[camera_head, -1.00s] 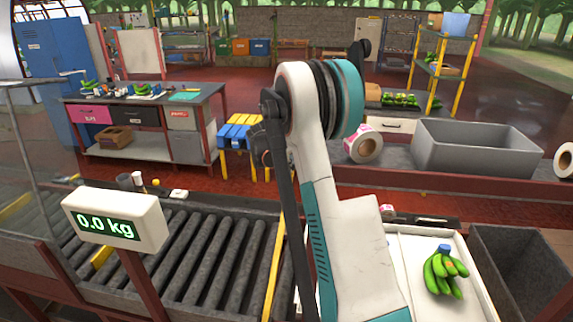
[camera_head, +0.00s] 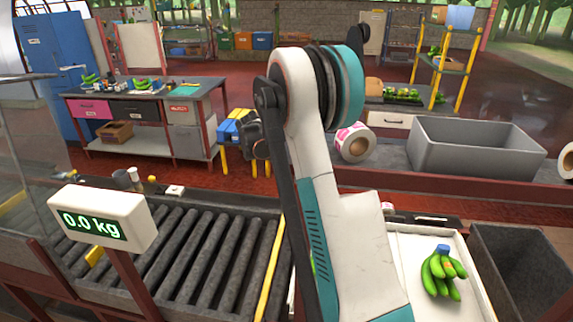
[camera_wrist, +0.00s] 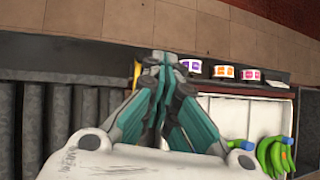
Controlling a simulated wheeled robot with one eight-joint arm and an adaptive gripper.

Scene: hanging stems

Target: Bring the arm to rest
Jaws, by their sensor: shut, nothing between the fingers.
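My arm rises in the middle of the head view, bent over at its top joint. My gripper (camera_wrist: 165,62) shows in the wrist view with its teal fingers together and nothing between them. It is above the edge between the roller conveyor and a white tray. In the head view a dark part of my arm's end (camera_head: 252,135) shows left of the arm, but the fingertips cannot be made out there. A bunch of green bananas (camera_head: 442,272) with a blue top lies in the white tray (camera_head: 408,243). The bunch also shows in the wrist view (camera_wrist: 272,155), right of my gripper and apart from it.
The roller conveyor (camera_head: 205,255) and a scale display (camera_head: 103,217) reading 0.0 kg stand at the left. A grey bin (camera_head: 470,150) and a label roll (camera_head: 355,143) are behind my arm. Several small label rolls (camera_wrist: 223,71) line the dark ledge beyond the tray.

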